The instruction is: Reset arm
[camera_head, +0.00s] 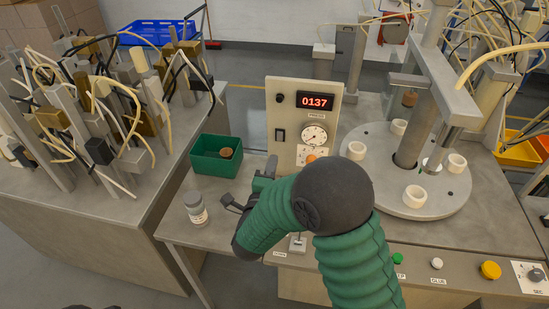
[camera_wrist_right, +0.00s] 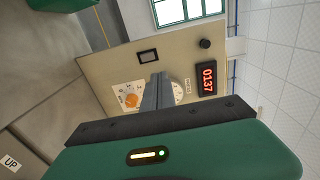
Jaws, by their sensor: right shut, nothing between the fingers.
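My right arm, green with a black joint, reaches in from the bottom of the head view and bends left. My right gripper (camera_head: 268,168) is by the lower left of the control panel (camera_head: 290,103), partly hidden by my own arm. In the right wrist view the fingers (camera_wrist_right: 157,93) are together with nothing between them, in front of the panel (camera_wrist_right: 115,72). Whether they touch the panel I cannot tell. My left gripper is not in view.
A green bin (camera_head: 216,154) holds a round brown item, and a grey jar (camera_head: 196,208) stands near it. A round turntable (camera_head: 376,190) with several white rings is at right. Buttons line the front edge. Tangled cables and posts crowd the left bench.

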